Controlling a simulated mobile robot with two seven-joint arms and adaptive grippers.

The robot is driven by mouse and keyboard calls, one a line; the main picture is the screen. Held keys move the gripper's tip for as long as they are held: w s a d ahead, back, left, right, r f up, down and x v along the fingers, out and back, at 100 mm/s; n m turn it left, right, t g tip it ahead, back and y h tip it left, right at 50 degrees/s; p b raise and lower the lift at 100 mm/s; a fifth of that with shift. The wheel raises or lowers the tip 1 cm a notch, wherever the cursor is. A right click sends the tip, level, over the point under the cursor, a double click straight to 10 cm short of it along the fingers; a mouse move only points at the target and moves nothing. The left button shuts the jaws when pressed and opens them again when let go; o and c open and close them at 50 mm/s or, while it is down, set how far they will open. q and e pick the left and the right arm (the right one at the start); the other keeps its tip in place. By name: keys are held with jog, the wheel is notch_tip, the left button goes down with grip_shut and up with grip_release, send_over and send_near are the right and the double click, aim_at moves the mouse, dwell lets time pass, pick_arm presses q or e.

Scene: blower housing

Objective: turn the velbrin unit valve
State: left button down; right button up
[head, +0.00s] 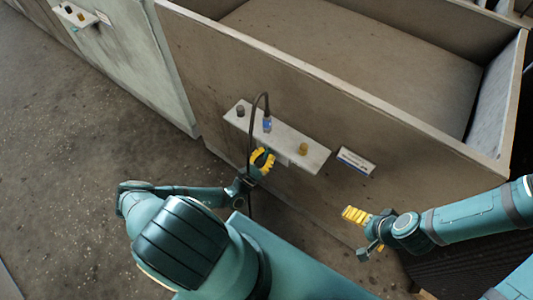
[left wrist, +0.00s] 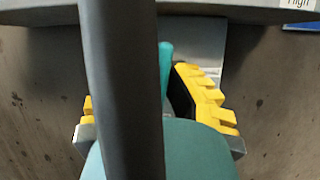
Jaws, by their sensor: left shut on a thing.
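A grey shelf panel (head: 290,146) sticks out from the wall of the large bin-like housing. A teal lever (left wrist: 165,62), which looks like the valve handle, shows below the panel in the left wrist view. My left gripper (head: 262,162) is under the panel, its yellow fingers (left wrist: 203,98) on either side of the lever and shut on it. A dark hose (left wrist: 121,90) crosses in front and hides part of the grip. My right gripper (head: 357,216) is near the housing wall at the right, apart from the panel; its finger gap is unclear.
The panel carries a dark knob (head: 241,111), a blue fitting (head: 267,125) with the hose arching from it, and a brass-coloured knob (head: 303,149). A label plate (head: 356,161) is right of it. Another housing with a similar panel (head: 75,14) stands upper left. The left floor is clear.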

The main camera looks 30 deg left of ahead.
pick_arm(q)
jog(key=c, duration=1)
grip_release()
jog(key=v, duration=1.2)
jog(key=shift+w, duration=0.1)
